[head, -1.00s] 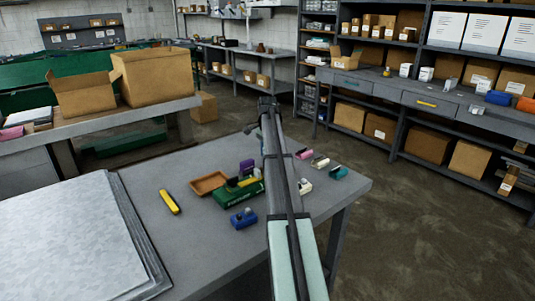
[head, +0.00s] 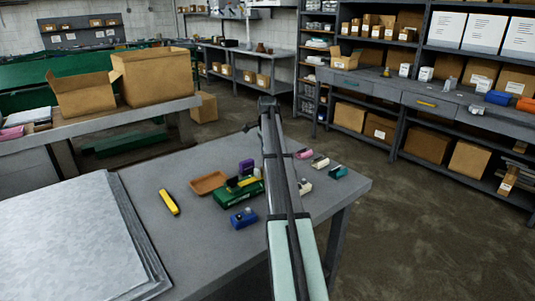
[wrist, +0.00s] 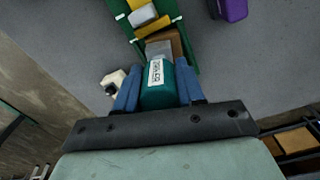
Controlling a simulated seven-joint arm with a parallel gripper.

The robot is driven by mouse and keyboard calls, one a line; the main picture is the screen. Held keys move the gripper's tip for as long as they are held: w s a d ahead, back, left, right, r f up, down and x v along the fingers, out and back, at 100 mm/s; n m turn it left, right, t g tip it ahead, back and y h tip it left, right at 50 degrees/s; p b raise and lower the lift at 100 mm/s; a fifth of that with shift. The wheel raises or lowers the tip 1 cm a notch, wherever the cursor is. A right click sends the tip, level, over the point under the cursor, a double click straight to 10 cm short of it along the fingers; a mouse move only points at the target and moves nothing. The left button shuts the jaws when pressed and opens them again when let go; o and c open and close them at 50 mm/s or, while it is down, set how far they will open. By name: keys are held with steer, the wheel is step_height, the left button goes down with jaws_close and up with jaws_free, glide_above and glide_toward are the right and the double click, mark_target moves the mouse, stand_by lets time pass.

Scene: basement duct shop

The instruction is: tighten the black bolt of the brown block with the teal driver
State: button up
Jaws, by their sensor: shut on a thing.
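My gripper (wrist: 158,76) is shut on the teal driver (wrist: 158,95), whose label shows between the blue fingers in the wrist view. In the head view, my arm hides the gripper and the driver; the green holder (head: 240,199) shows left of the arm.
A purple block (head: 246,166), brown tray (head: 208,183), yellow tool (head: 169,202) and blue block (head: 243,217) are left of my arm. Pink (head: 304,153), white (head: 320,161) and teal (head: 338,172) blocks are at its right. Metal sheets (head: 70,240) cover the table's left.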

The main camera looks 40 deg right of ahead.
steer(key=shift+n, duration=0.3)
steer(key=shift+r, duration=0.1)
steer(key=shift+r, duration=2.4)
